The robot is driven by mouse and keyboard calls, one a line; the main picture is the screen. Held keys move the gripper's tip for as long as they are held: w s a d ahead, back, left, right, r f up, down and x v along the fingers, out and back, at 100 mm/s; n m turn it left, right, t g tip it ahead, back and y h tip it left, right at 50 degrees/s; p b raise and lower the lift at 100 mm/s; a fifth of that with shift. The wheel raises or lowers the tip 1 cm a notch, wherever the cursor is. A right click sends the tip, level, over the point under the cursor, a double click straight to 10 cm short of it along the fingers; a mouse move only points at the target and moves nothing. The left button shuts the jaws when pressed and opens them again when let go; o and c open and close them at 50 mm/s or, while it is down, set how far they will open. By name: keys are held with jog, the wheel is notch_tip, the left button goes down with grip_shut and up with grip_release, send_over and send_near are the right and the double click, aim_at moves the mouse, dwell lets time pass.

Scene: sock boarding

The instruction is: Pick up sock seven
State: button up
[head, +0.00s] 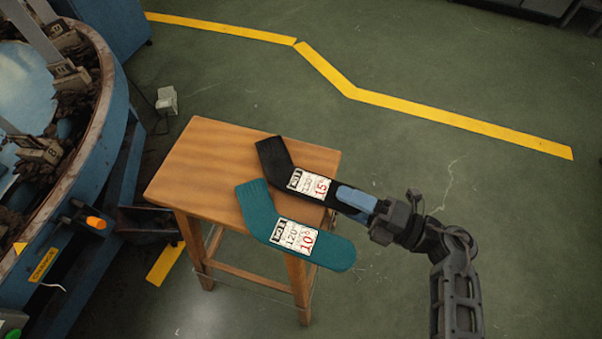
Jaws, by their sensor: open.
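A black sock (271,153) with a white label lies on the wooden stool. The teal toe hangs past the stool's right edge. The small number at the top of each label is too small to read surely. My gripper (352,199) is open at the black sock's toe end, off the stool's right side. A blue piece there covers part of the toe, so I cannot tell whether the fingers touch the sock.
The wooden stool (200,165) stands on a green floor. A round blue machine (118,120) with an orange knob (95,223) is at its left. A small white box (166,100) is behind the stool. The floor at right is clear, crossed by a yellow line (450,118).

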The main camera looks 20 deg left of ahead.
jog(key=shift+a, duration=0.25)
jog(key=shift+c, duration=0.4)
jog(key=c, duration=0.7)
